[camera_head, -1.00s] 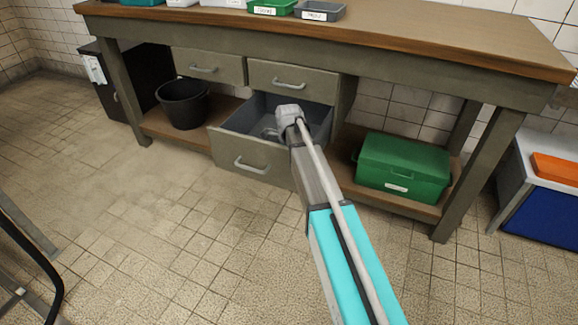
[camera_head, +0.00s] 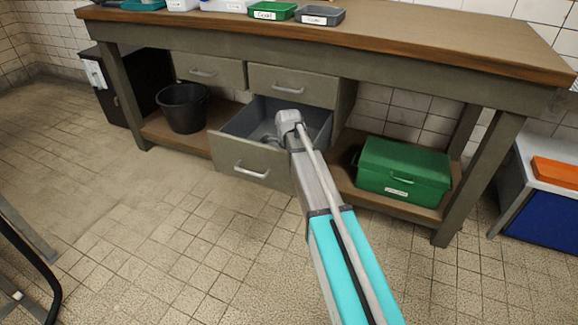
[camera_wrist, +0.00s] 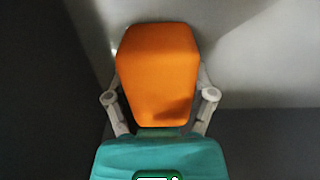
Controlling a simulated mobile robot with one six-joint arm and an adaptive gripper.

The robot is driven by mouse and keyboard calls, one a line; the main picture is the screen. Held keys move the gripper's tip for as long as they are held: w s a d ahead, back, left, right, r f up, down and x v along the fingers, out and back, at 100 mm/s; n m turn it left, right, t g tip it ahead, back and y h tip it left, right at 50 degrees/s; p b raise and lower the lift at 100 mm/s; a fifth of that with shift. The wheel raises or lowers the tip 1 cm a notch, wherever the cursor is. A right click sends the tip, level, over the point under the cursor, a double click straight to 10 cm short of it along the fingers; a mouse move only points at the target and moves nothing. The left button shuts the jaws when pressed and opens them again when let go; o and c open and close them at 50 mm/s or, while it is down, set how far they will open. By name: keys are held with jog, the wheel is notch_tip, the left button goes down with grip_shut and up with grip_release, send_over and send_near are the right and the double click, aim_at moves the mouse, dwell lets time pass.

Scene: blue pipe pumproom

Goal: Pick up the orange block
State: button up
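The orange block (camera_wrist: 158,75) fills the middle of the wrist view, close in front of the teal palm of my gripper. One finger of my gripper (camera_wrist: 160,95) lies along each side of the block, and both look to be against it. The fingertips are mostly hidden by the block. In the head view my gripper (camera_head: 288,121) is inside the open lower drawer (camera_head: 240,155). The block cannot be made out there. Whether the block still touches the drawer floor cannot be told.
The drawer's grey walls stand close around my gripper. Above are a shut drawer (camera_head: 290,88) and the workbench top (camera_head: 420,35) with several small bins. A green box (camera_head: 400,172) and a black bucket (camera_head: 183,108) stand on the lower shelf. The tiled floor in front is clear.

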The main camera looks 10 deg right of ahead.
jog(key=c, duration=0.5)
jog(key=shift+r, duration=0.1)
jog(key=shift+c, duration=0.2)
notch_tip(320, 180, up, 10)
jog(key=p, duration=1)
dwell(0.3)
